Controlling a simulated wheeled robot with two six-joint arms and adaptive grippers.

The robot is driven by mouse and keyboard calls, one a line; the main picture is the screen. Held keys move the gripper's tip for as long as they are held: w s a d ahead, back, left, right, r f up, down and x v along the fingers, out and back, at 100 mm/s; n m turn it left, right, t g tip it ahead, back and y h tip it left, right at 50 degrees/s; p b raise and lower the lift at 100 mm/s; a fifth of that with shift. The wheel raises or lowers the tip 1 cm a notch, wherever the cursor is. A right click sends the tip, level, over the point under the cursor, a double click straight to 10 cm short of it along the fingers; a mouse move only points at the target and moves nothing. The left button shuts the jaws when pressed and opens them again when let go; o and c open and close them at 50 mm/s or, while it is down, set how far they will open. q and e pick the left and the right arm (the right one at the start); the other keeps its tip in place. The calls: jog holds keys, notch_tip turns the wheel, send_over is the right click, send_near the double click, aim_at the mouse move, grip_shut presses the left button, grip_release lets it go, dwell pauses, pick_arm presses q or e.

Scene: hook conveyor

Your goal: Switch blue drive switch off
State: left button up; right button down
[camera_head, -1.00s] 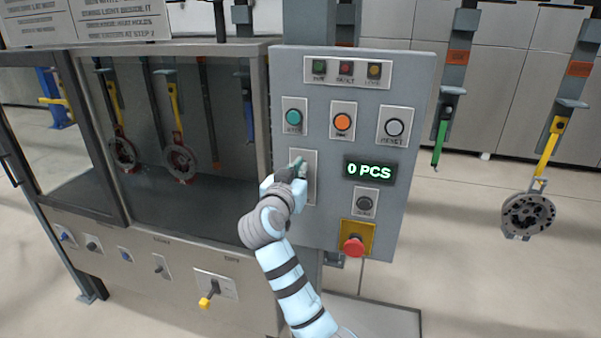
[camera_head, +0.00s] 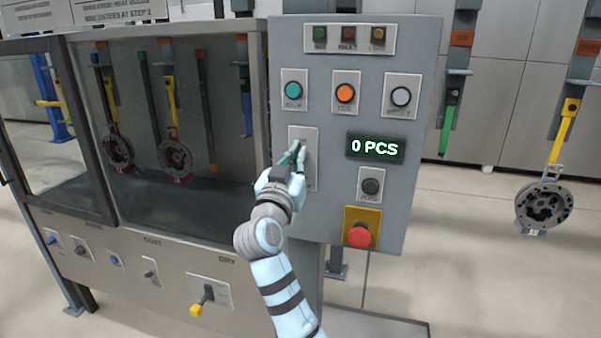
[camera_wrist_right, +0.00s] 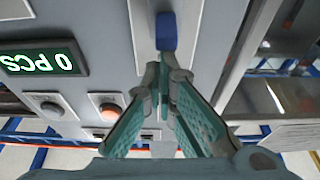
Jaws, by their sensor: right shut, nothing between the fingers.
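The blue drive switch (camera_wrist_right: 166,31) shows in the right wrist view as a blue lever knob on a pale slotted plate. In the head view its plate (camera_head: 309,139) is on the grey control panel (camera_head: 425,80), below the teal button. The knob is hidden there by my right gripper (camera_head: 298,150). The right gripper's teal fingers (camera_wrist_right: 163,78) are shut and empty, with their tips just short of the knob in the right wrist view; I cannot tell whether they touch it. My left gripper is not in view.
The panel carries a teal button (camera_head: 293,90), an orange button (camera_head: 345,93), a "0 PCS" display (camera_head: 375,147) and a red emergency knob (camera_head: 359,235). A glazed cabinet (camera_head: 155,240) stands left. A hanging disc part (camera_head: 543,204) is at right, with open floor below.

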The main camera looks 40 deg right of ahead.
pick_arm(q)
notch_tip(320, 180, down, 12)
jog(key=b, duration=0.9)
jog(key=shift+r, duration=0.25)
pick_arm(e)
jog(key=s+a+f+t+h, duration=0.1)
jog(key=s+a+f+h, duration=0.1)
jog(key=s+a+f, duration=0.3)
jog(key=a, duration=0.2)
jog(key=shift+a+f+t, duration=0.2)
jog(key=shift+a+t, duration=0.1)
jog(key=shift+a, duration=0.05)
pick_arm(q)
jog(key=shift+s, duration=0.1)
